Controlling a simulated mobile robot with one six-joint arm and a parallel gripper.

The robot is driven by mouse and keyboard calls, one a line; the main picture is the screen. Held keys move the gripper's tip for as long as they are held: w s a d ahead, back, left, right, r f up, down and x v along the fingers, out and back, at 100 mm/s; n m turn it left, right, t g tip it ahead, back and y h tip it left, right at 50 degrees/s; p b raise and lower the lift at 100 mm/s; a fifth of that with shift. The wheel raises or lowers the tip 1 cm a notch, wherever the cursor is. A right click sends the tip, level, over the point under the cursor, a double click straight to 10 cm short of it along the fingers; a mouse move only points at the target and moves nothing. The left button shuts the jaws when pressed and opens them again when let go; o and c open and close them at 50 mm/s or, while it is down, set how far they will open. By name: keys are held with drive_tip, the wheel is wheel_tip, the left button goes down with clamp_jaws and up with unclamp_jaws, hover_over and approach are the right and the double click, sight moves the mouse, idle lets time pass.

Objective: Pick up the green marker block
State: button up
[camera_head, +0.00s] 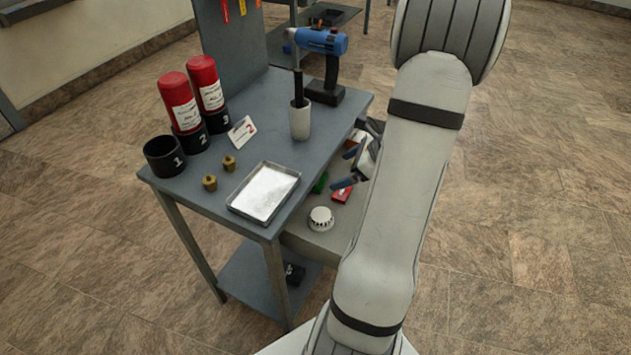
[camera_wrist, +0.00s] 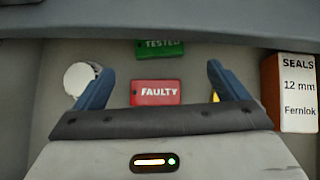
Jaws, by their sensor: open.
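The green marker block (camera_wrist: 160,48), labelled TESTED, lies in the drawer near the table side in the wrist view. The green block is beyond the fingertips. I cannot tell the height of the fingers above the drawer floor.
The drawer (camera_head: 318,240) also holds a white knob (camera_wrist: 82,78) and a SEALS box (camera_wrist: 292,92). A yellow item shows partly behind the right finger. The table (camera_head: 225,165) overhangs it, with a metal tray (camera_head: 264,192), red cylinders (camera_head: 180,101) and a drill (camera_head: 325,60).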

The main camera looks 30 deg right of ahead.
sight(324, 181)
drive_tip(key=shift+a+f+y, duration=0.2)
drive_tip(key=shift+a+y, duration=0.1)
drive_tip(key=x, duration=0.3)
drive_tip(key=b+x, duration=0.1)
drive_tip(key=x, duration=0.3)
drive_tip(key=shift+w+f, duration=0.15)
drive_tip(key=shift+w, duration=0.25)
drive_tip(key=shift+c, duration=0.4)
drive_tip(key=c, duration=1)
drive_tip(key=shift+o, duration=0.2)
drive_tip(key=shift+d, duration=0.1)
